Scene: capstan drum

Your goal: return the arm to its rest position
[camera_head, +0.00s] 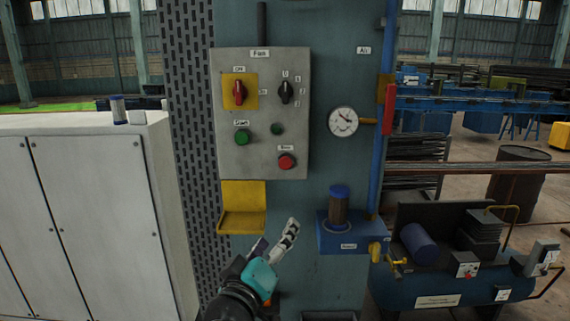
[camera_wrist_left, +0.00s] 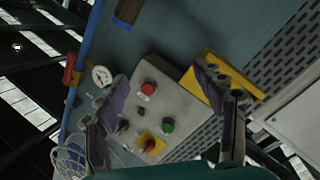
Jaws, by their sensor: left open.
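My left gripper (camera_head: 275,240) is in the lower middle of the head view, in front of the teal panel and below the yellow bracket. It is open and empty. In the left wrist view its two fingers (camera_wrist_left: 165,110) stand wide apart, with the grey control box (camera_wrist_left: 185,100) seen between and beyond them. No object is between the fingers. My right gripper is not in view.
The control box (camera_head: 260,150) carries knobs and buttons. A yellow bracket (camera_head: 243,205) hangs below it. A blue unit with a cylinder (camera_head: 345,238), a gauge (camera_head: 343,121) and a compressor (camera_head: 440,285) are at right. A white cabinet (camera_head: 90,220) stands at left.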

